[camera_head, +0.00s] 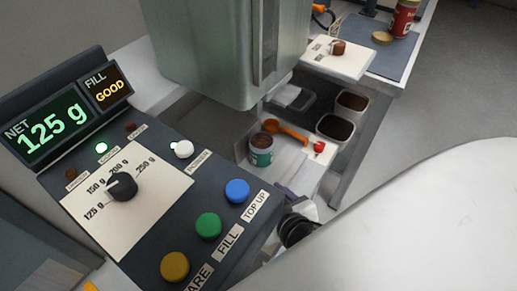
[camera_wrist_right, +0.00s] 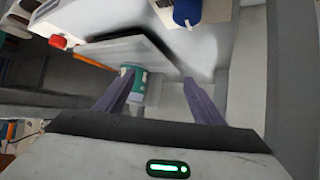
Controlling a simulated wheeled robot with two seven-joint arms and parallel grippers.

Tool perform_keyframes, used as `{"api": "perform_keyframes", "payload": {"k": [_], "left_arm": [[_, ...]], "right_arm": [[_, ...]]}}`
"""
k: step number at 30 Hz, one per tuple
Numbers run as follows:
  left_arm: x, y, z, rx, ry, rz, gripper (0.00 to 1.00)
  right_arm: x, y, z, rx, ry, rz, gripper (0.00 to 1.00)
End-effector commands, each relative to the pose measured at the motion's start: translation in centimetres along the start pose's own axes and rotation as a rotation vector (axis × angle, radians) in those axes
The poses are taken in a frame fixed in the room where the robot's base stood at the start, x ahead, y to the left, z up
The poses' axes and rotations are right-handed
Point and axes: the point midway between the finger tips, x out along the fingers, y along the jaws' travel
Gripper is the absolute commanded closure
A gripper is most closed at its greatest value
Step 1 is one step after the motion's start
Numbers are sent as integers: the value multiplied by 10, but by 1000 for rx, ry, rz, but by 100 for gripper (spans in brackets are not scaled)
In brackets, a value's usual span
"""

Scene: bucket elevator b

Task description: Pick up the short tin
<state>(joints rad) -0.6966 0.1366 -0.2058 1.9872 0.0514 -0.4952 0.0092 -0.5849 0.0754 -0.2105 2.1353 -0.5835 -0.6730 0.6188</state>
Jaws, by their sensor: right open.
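The short tin (camera_head: 262,153) is teal with a pale label and is filled with brown powder. It stands upright under the grey metal machine, in front of the scoop. In the right wrist view the teal tin (camera_wrist_right: 139,88) shows beyond the left finger, which covers part of it. My right gripper (camera_wrist_right: 158,78) is open, with its purple fingers apart and nothing seen gripped between them. My left gripper is not in view.
The control panel (camera_head: 130,190) with buttons and a dial fills the left front. The grey machine body (camera_head: 225,45) hangs over the tin. A red tin (camera_head: 403,18) stands on the far table.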

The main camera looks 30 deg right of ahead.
Motion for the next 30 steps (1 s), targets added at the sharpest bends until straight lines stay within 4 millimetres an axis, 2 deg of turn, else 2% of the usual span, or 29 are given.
{"api": "perform_keyframes", "payload": {"k": [1,6,11,18,25,30], "left_arm": [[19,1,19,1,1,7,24],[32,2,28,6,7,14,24],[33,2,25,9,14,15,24],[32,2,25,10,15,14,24],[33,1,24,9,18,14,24],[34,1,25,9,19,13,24]], "right_arm": [[14,8,2,32,46,45,38],[16,31,-24,118,156,157,38],[22,42,-37,149,197,194,38],[54,49,-46,149,198,195,38],[72,52,-51,148,197,195,38],[97,56,-58,147,196,195,38]]}}
